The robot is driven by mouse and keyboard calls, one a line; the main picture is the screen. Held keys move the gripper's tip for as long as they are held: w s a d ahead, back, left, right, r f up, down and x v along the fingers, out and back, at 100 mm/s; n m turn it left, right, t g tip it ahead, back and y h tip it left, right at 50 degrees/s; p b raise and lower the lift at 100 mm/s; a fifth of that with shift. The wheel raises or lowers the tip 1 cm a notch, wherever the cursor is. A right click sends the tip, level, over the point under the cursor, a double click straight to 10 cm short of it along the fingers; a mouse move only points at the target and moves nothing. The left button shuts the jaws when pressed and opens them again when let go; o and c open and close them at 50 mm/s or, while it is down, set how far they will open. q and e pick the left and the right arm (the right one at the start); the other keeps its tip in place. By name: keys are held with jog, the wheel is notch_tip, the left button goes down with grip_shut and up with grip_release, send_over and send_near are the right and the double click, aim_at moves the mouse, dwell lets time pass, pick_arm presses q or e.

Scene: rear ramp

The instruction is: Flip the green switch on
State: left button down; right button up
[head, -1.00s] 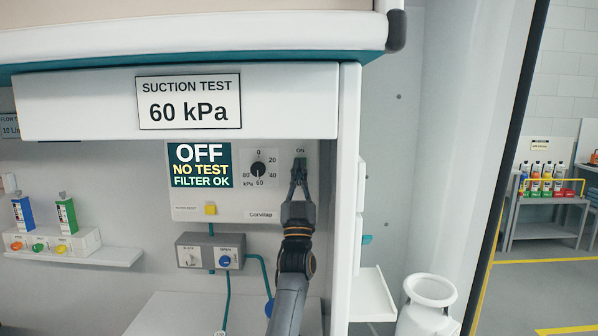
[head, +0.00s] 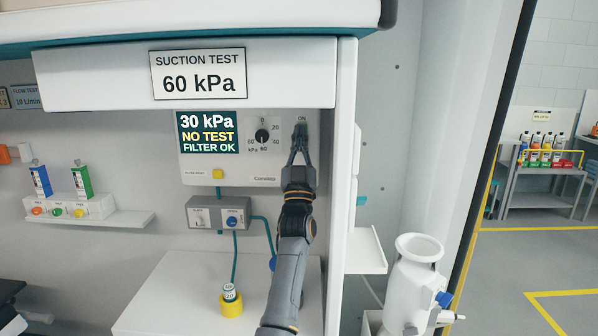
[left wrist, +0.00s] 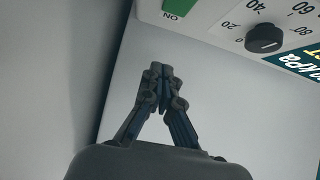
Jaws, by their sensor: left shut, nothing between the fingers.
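The green switch (head: 300,129) is at the upper right of the suction panel (head: 245,181), under an ON label. It is also partly in the left wrist view (left wrist: 180,22), at the top edge. The panel display (head: 208,133) reads 30 kPa, NO TEST, FILTER OK. My left gripper (head: 299,150) is shut and empty, with its fingertips just below the switch in the head view. In the left wrist view the closed fingertips (left wrist: 160,72) show clear of the green part. My right gripper is not in view.
A round dial (head: 262,136) sits left of the switch. A white side wall (head: 344,150) stands close to the right of my left gripper. Below are a grey valve box (head: 205,216) and a yellow-based container (head: 231,304) on a white counter (head: 180,290).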

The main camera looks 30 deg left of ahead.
pick_arm(q)
jog(key=b+v, duration=0.2)
jog(key=v, duration=0.7)
jog(key=shift+s+d+r+b, duration=0.2)
jog(key=shift+s+r+b, duration=0.1)
jog(key=shift+r+b, duration=0.1)
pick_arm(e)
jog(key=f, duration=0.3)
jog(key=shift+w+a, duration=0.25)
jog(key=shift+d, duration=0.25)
pick_arm(q)
jog(key=shift+f, duration=0.2)
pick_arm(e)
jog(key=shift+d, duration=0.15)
